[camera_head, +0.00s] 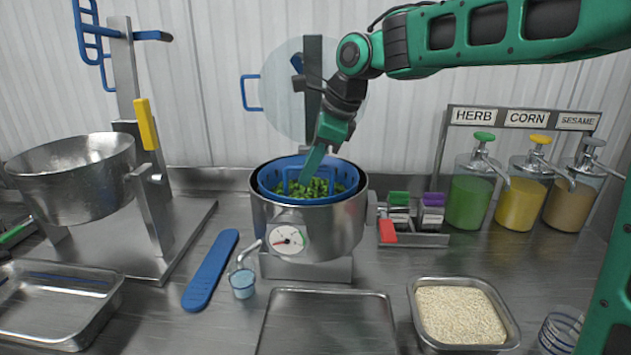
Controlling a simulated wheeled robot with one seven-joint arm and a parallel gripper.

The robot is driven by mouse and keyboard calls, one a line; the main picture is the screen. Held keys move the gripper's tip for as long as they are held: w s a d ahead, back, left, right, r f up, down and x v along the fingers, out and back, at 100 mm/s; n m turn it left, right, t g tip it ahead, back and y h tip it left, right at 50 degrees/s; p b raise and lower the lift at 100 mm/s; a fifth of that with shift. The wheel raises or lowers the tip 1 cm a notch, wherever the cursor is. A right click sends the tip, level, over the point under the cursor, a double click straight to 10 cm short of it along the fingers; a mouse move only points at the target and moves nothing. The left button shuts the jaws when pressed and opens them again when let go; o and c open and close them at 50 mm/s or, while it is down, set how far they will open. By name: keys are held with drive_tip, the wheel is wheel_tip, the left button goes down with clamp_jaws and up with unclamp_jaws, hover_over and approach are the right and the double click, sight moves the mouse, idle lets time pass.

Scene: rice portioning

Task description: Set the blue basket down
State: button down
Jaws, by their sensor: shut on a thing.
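The blue basket (266,179) sits inside the mouth of a round steel pot (300,222) in the middle of the counter, its blue rim at about the pot's rim. Green leafy food (318,189) lies in the basket. My gripper (308,176) reaches down from the upper right to the basket and is shut on a blue part of it, likely its handle. The fingertips are partly lost against the basket. The basket's lower part is hidden in the pot, so I cannot tell whether it touches the bottom.
A tilting steel bowl (70,190) stands left. A blue paddle (210,270) and small cup (242,282) lie before the pot. An empty tray (327,325) is at front, a rice pan (460,313) right of it. Sauce dispensers (527,195) and small boxes (430,210) stand right.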

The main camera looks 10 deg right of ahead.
drive_tip(key=shift+f, duration=1.25)
drive_tip(key=shift+f, duration=0.3)
drive_tip(key=c, duration=1.8)
unclamp_jaws()
drive_tip(key=shift+f, duration=0.1)
drive_tip(key=shift+c, duration=0.2)
